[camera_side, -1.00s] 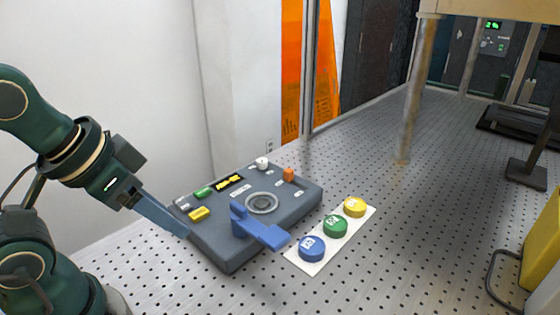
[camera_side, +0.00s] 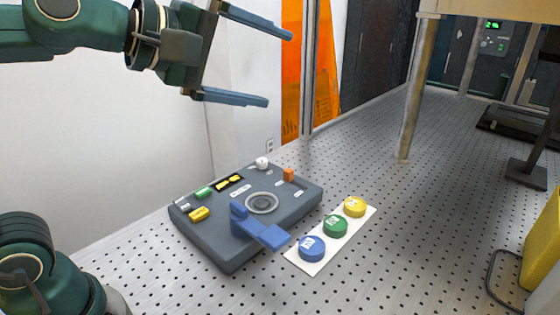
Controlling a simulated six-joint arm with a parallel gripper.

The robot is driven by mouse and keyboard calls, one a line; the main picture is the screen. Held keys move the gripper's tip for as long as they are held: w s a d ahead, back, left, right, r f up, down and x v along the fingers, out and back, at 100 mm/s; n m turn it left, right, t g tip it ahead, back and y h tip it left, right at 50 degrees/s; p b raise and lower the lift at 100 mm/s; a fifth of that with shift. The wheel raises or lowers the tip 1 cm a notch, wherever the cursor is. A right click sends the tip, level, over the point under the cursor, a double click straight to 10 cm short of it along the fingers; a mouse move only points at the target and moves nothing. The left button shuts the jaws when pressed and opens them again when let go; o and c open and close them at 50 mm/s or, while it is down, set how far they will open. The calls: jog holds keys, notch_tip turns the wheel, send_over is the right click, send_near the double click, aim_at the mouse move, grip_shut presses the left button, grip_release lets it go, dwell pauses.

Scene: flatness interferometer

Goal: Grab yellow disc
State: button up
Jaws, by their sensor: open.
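The yellow disc (camera_side: 355,208) lies at the far end of a white strip (camera_side: 312,266) on the perforated table. A green disc (camera_side: 335,226) and a blue disc (camera_side: 311,249) lie on the same strip, nearer the front. My gripper (camera_side: 280,68) is open and empty, with its two blue-grey fingers spread apart one above the other. It is raised well above the table, up and to the left of the yellow disc.
A grey instrument box (camera_side: 225,250) stands left of the strip, with a round seat (camera_side: 262,203), a blue lever (camera_side: 262,234), a white knob (camera_side: 262,162) and an orange block (camera_side: 289,174). A metal post (camera_side: 415,95) stands behind.

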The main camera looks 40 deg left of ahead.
jog(key=w+r+n+t+y, duration=0.25)
jog(key=w+r+n, duration=0.25)
jog(key=w+n, duration=0.5)
jog(key=n+g+y, duration=0.3)
jog(key=n+y, duration=0.3)
jog(key=n, duration=1.2)
send_over(355, 206)
jog(key=a, duration=0.3)
notch_tip(355, 206, down, 19)
jog(key=shift+m+g, duration=0.55)
jog(key=shift+m, duration=0.15)
jog(key=s+d+f, duration=0.1)
jog(key=f, duration=0.4)
jog(key=s+d+f, duration=0.2)
jog(key=f, duration=0.4)
jog(key=s+d+f, duration=0.1)
jog(key=d+f, duration=0.1)
jog(key=f, duration=0.3)
jog(key=shift+s+f, duration=0.25)
jog(key=shift+s+d+f, duration=0.1)
jog(key=shift+d+f, duration=0.05)
jog(key=shift+f, duration=0.1)
jog(key=shift+x, duration=2.45)
